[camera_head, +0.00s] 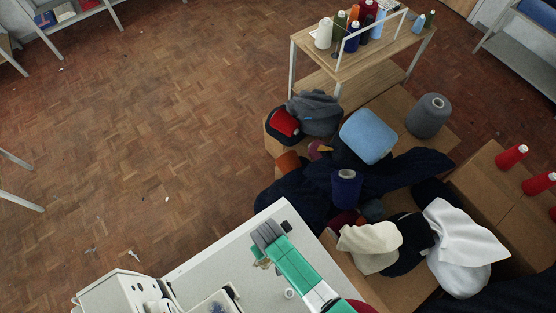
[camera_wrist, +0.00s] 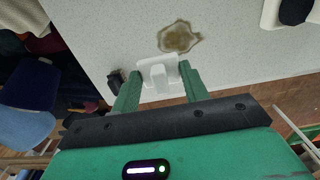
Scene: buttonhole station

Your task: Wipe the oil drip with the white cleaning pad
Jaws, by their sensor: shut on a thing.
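The oil drip (camera_wrist: 180,38) is a brown, irregular stain with a darker rim on the pale speckled tabletop (camera_wrist: 110,25) in the wrist view. My gripper (camera_wrist: 160,84) has its two green fingers shut on the white cleaning pad (camera_wrist: 158,76), a white piece with a raised block. The pad is just below the stain in the picture, close to its edge; I cannot tell whether it touches the tabletop.
A small black object (camera_wrist: 115,82) is beside the left finger. A white piece with a dark top (camera_wrist: 293,12) sits at the upper right. A white machine (camera_head: 118,294) stands on the table. Cartons with yarn and cloth (camera_head: 375,248) crowd the table's right side.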

